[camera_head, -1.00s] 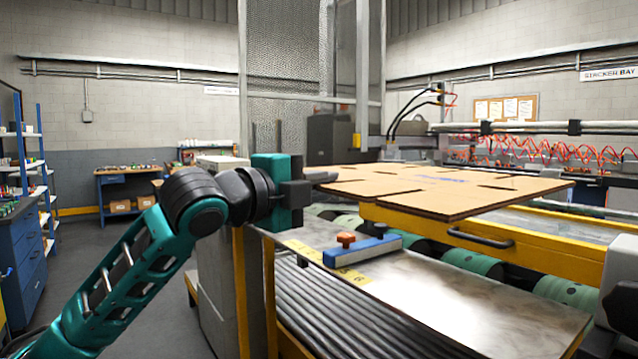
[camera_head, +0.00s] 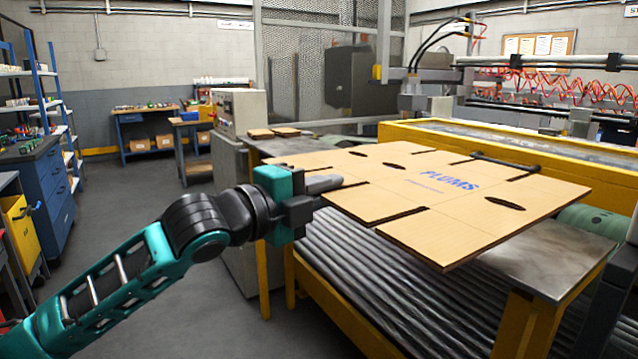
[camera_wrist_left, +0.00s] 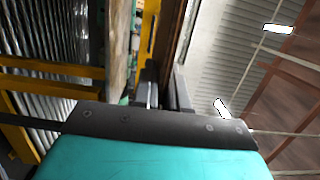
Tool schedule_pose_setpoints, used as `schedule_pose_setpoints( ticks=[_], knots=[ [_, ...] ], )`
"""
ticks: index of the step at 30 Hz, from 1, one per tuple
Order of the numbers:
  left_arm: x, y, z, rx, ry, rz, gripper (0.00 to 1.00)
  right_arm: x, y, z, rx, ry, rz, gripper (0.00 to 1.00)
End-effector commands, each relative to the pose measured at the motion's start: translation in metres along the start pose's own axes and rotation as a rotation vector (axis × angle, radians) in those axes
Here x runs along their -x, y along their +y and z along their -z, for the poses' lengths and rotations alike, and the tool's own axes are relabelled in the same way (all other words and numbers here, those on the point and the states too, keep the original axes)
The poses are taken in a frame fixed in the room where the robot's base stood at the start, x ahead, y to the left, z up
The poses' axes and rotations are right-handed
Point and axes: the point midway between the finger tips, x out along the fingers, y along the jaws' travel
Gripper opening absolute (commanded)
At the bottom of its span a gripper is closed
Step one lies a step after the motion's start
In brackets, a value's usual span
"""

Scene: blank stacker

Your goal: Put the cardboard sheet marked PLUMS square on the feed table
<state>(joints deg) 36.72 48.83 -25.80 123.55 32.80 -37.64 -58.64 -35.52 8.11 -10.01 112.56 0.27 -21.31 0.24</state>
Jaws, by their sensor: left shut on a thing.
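The cardboard sheet marked PLUMS (camera_head: 425,205) is a flat tan blank with slots, oval holes and blue lettering. It lies roughly level over the feed table (camera_head: 550,262), a metal-topped surface whose front right part shows bare. My left gripper (camera_head: 325,186) is shut on the sheet's left edge. I cannot tell whether the sheet touches the table. My right gripper is not in view.
Grey rollers or bars (camera_head: 350,275) run below the table's front edge. A yellow machine frame (camera_head: 480,140) stands behind the sheet. A blue drawer cabinet (camera_head: 45,190) and a workbench (camera_head: 145,130) stand at the left, with open floor between.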

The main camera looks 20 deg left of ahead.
Motion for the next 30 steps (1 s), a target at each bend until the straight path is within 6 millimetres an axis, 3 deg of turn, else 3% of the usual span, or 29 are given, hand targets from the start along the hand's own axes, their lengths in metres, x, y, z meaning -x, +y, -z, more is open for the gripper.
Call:
schedule_pose_setpoints(
  ticks=[3, 12, 30],
  knots=[
    [0.0, 0.021, 0.0, 0.001, 0.001, 0.003, 0.0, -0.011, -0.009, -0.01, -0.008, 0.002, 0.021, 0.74],
    [0.0, 0.048, 0.0, 0.0, 0.0, 0.004, 0.0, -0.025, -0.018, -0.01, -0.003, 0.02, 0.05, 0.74],
    [0.0, 0.052, 0.0, 0.0, 0.0, 0.003, 0.0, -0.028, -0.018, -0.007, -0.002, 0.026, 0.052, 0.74]
  ],
)
